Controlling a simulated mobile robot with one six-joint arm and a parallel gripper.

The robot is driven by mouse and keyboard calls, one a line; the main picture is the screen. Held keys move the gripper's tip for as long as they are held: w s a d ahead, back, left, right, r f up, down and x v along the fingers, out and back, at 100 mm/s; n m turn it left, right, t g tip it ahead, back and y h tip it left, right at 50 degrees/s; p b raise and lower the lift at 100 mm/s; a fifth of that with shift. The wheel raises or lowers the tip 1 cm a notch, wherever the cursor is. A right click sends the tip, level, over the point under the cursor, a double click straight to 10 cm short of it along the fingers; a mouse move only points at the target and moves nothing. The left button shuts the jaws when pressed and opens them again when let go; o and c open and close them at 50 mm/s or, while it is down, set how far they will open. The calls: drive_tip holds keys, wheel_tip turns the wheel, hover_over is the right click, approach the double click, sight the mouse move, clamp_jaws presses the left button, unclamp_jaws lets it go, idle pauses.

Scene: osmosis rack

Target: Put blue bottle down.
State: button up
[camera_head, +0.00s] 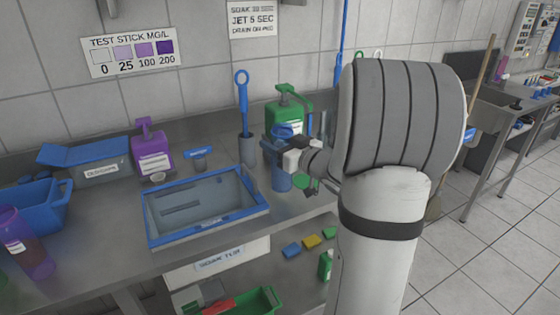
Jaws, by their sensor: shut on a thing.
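The blue bottle (281,178) is upright near the front edge of the steel counter, right of the blue-rimmed basin. My gripper (291,155) is at the bottle's upper part and shut on it. The arm comes in from the right and hides part of the counter behind it. I cannot tell whether the bottle's base touches the counter.
The blue-rimmed basin (151,223) is left of the bottle. A green jug (283,112) and a grey holder (248,151) with a blue brush stand behind. A purple pump bottle (152,153) stands further left. A lower shelf holds sponges and a green bottle (325,265).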

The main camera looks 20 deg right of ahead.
drive_tip(key=shift+f, duration=1.95)
drive_tip(key=shift+s, duration=0.1)
drive_tip(key=shift+f+b, duration=0.15)
drive_tip(key=shift+b, duration=0.15)
drive_tip(key=o, duration=0.9)
drive_tip(key=shift+r, duration=0.3)
drive_tip(key=v, duration=1.2)
drive_tip(key=shift+f, duration=0.15)
